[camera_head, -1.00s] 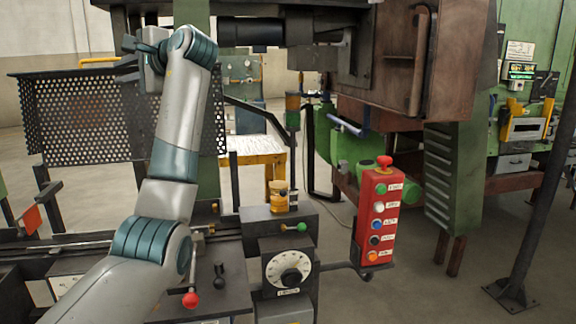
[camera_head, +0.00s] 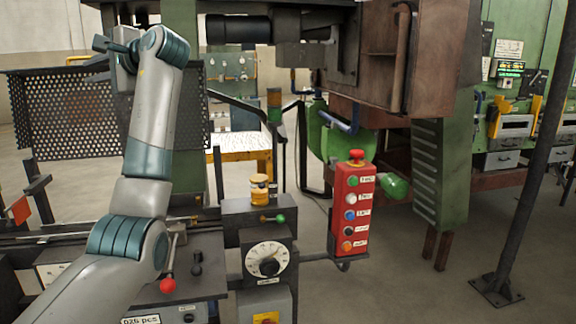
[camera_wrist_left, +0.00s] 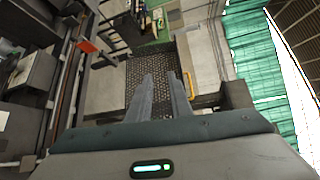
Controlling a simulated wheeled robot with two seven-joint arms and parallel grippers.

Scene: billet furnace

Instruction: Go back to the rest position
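My left arm (camera_head: 155,130) comes in from the lower left and reaches up in the head view. My left gripper (camera_head: 108,45) is raised at the upper left, in front of the perforated dark screen (camera_head: 70,112). In the left wrist view, the two fingers of the left gripper (camera_wrist_left: 160,75) stand apart with a gap between them. Nothing shows between them, and the perforated screen (camera_wrist_left: 130,85) lies beyond. My right arm and gripper are not in view.
A red push-button box (camera_head: 352,212) stands right of centre. A dial panel (camera_head: 268,262) and a red-knobbed lever (camera_head: 168,284) are close in front. A rusty furnace housing (camera_head: 430,60) hangs above. A dark post (camera_head: 535,150) stands at right, with bare floor (camera_head: 395,285) before it.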

